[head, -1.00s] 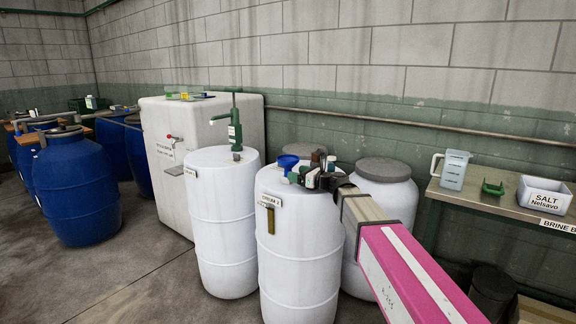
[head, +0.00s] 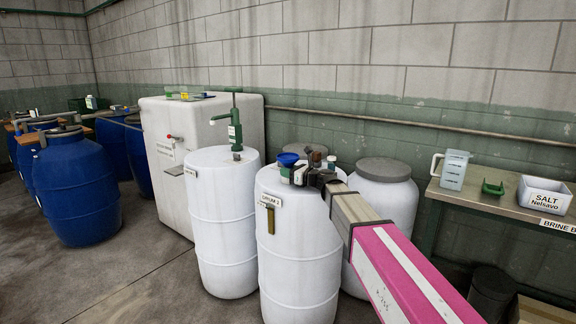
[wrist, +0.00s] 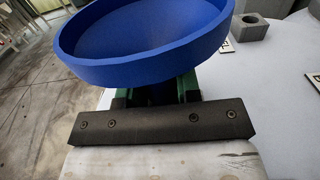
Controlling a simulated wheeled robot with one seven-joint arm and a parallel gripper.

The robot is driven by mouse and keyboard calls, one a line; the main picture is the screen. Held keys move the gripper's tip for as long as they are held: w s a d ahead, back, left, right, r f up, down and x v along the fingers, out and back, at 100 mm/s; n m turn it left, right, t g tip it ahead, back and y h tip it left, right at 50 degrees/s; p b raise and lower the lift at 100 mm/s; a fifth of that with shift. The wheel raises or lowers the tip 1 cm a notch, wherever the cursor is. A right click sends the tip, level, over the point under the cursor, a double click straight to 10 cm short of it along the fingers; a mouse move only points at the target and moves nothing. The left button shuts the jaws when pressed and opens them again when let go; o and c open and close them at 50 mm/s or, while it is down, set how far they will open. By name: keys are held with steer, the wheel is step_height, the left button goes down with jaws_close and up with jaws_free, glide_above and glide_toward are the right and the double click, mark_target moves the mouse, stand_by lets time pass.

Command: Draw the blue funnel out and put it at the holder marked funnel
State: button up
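The blue funnel (head: 288,159) stands on top of the right-hand white drum, its wide rim upward. It fills the upper middle of the wrist view (wrist: 145,45). My gripper (head: 292,174) reaches in from the right just below the rim. In the wrist view its green fingers (wrist: 162,90) lie on either side of the funnel's neck, under the bowl. The bowl hides the fingertips, so I cannot tell whether they press on the neck. A grey block with a hole (wrist: 250,27) stands on the white top beside a small label; I cannot read whether it is marked funnel.
The white drum (head: 295,250) bears a gauge on its front. Small bottles (head: 316,158) stand close behind my gripper. A second white drum (head: 222,230) with a green pump (head: 235,125) is to the left. A grey-lidded drum (head: 385,190) stands behind my arm.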

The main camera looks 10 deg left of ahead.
mark_target(287, 160)
steer(key=shift+r, duration=0.1)
steer(key=shift+r, duration=0.5)
steer(key=r, duration=0.1)
steer(key=s+r, duration=0.1)
steer(key=r, duration=0.1)
steer(key=shift+s+a+r, duration=0.1)
steer(key=shift+s+r, duration=0.05)
steer(key=shift+r, duration=0.15)
steer(key=s+a+r, duration=0.3)
steer(key=s+r, duration=0.3)
steer(key=s, duration=0.4)
steer(key=shift+r, duration=0.1)
